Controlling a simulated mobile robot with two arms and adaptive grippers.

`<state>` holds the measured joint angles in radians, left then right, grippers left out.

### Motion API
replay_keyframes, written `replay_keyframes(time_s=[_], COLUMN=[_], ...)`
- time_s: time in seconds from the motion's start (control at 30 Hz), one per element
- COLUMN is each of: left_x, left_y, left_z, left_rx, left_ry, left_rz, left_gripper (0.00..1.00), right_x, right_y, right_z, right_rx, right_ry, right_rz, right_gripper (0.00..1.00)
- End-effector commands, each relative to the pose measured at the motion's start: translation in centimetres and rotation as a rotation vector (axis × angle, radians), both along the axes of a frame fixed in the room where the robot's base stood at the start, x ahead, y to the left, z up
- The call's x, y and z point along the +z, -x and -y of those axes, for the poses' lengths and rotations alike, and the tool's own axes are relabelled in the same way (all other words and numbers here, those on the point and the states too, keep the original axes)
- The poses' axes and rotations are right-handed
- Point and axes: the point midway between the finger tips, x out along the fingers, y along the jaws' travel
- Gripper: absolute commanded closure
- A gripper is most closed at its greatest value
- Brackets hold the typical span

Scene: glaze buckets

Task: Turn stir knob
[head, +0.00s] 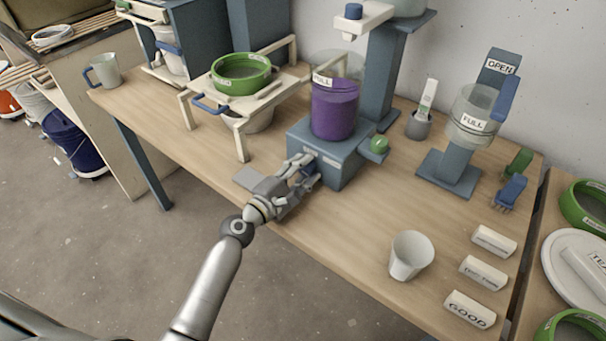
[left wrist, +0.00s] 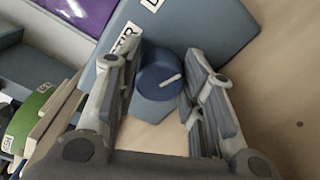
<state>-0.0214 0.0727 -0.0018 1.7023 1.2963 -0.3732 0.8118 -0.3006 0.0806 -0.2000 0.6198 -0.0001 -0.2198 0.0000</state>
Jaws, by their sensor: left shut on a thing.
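The blue stir knob (left wrist: 160,76) with a white pointer line sits on the front face of the blue-grey mixer base (head: 331,150). In the left wrist view it lies between the two fingers of my left gripper (left wrist: 164,62). In the head view my left gripper (head: 305,169) is at the front of the base, shut on the knob, and mostly hides it. A clear jar of purple glaze (head: 335,112) with a "FULL" label stands on the base. A green knob (head: 379,144) is on the base's right side. My right gripper is not in view.
A white cup (head: 410,256) and labelled white blocks (head: 483,272) are at the table's front right. A dispenser with a clear container (head: 473,112) stands behind them. A green-rimmed sieve (head: 241,74) rests on a wooden stand at left. Bare tabletop lies right of the gripper.

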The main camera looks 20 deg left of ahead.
Motion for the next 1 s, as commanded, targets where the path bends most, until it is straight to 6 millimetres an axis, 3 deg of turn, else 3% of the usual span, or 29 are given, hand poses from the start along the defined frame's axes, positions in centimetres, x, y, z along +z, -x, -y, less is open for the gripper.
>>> replay_keyframes(time_s=[0.6, 1.0], left_x=[-0.3, -0.3], left_y=[0.1, 0.0], left_z=[0.1, 0.1], left_rx=[-0.002, 0.000], left_ry=[-0.522, -0.699], left_rz=[0.188, 0.253], left_gripper=[0.87, 0.87], right_x=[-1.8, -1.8], right_y=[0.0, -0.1], right_z=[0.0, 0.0], right_rx=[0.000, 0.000], right_ry=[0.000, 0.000], right_rz=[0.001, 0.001], right_gripper=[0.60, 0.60])
